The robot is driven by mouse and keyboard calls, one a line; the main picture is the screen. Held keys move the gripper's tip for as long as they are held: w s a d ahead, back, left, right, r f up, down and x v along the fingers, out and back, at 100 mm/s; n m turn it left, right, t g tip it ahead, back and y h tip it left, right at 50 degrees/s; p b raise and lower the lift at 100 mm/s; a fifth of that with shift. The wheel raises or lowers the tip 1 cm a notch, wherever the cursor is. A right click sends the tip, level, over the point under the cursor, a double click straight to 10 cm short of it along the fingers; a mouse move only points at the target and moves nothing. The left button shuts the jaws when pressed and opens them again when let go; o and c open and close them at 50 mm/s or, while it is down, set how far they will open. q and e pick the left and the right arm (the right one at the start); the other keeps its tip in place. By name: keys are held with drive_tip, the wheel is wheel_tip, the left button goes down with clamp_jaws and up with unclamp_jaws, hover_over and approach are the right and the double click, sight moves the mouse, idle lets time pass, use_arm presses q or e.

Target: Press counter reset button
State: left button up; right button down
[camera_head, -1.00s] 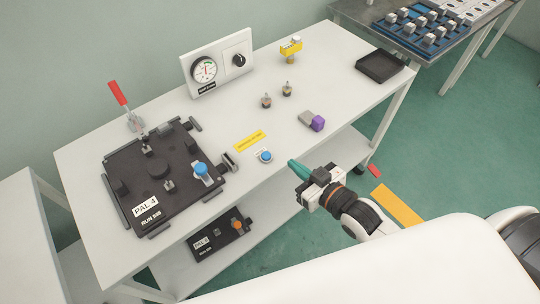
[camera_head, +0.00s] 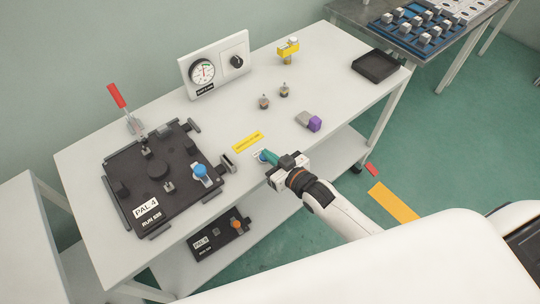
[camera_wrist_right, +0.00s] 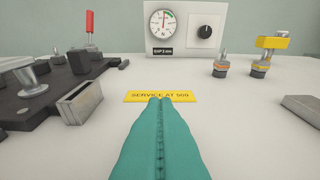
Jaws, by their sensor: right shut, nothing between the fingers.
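My right gripper (camera_head: 268,157) is shut and empty, with teal fingers held together. In the right wrist view the teal fingers (camera_wrist_right: 158,135) point forward to a yellow label reading "SERVICE AT 500" (camera_wrist_right: 180,96), and the button is hidden. My left gripper is not in view.
A gauge panel (camera_head: 215,71) stands at the back. A purple-grey block (camera_head: 314,123) and black tray (camera_head: 377,66) are to the right.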

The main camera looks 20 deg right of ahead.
drive_tip(key=shift+f, duration=0.25)
drive_tip(key=shift+f+b, duration=0.45)
drive_tip(key=shift+f, duration=0.5)
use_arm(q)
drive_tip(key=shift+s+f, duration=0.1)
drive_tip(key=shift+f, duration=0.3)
use_arm(e)
drive_tip(key=shift+s+f, duration=0.2)
drive_tip(key=r+p, duration=0.4)
drive_tip(key=shift+w+r, duration=0.4)
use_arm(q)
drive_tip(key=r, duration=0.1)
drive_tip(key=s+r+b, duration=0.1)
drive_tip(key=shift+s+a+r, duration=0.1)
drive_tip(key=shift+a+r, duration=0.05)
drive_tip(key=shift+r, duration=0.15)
use_arm(e)
drive_tip(key=v, duration=1)
drive_tip(key=shift+s+r, duration=0.2)
